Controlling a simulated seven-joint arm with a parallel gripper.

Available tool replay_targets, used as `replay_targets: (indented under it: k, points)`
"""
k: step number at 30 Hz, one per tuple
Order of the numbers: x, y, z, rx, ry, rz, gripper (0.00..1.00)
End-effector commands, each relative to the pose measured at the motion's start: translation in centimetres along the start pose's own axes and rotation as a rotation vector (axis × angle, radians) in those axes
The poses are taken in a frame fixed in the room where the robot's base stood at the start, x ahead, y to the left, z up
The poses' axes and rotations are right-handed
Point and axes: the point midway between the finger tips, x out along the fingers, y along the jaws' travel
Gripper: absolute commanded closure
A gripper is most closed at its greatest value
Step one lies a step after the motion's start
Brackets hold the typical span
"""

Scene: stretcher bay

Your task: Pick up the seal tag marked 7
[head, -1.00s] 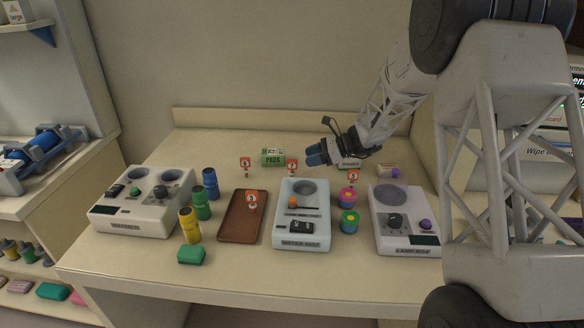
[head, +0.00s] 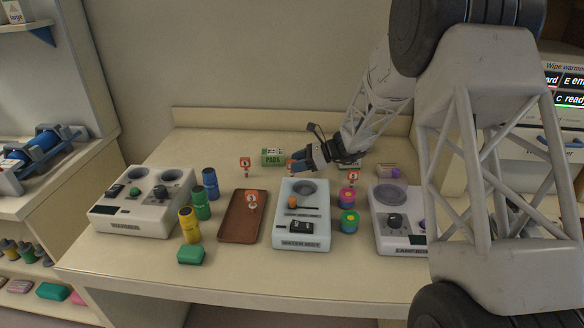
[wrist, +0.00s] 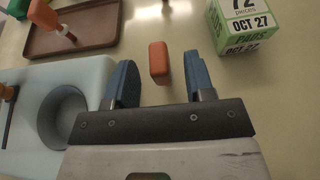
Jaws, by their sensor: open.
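My gripper (head: 299,164) is open, its blue fingers behind the pale blue device and level with an orange tag (head: 290,167), which they partly cover. In the wrist view this orange tag (wrist: 158,62) stands in the gap between the two open fingers of my gripper (wrist: 160,72), apart from both. Its number does not show there; in the head view it is too small to read surely. Other orange tags stand behind the tray (head: 245,162), at the tray (head: 252,199) and right of the pale blue device (head: 353,176).
The green PADS box (head: 272,157) stands close behind the tag, also in the wrist view (wrist: 243,22). The brown tray (head: 233,228) and the pale blue device (head: 302,243) are in front. White devices stand left (head: 130,222) and right (head: 388,240). Bench behind the tray is mostly clear.

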Motion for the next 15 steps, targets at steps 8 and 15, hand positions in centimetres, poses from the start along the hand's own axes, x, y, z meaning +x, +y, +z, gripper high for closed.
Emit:
replay_targets:
  k: [8,15]
  points:
    - [2.1,0.0,0.1,-0.001,0.000,0.000,0.51]
    - [2.2,0.0,0.1,-0.001,0.000,-0.001,0.51]
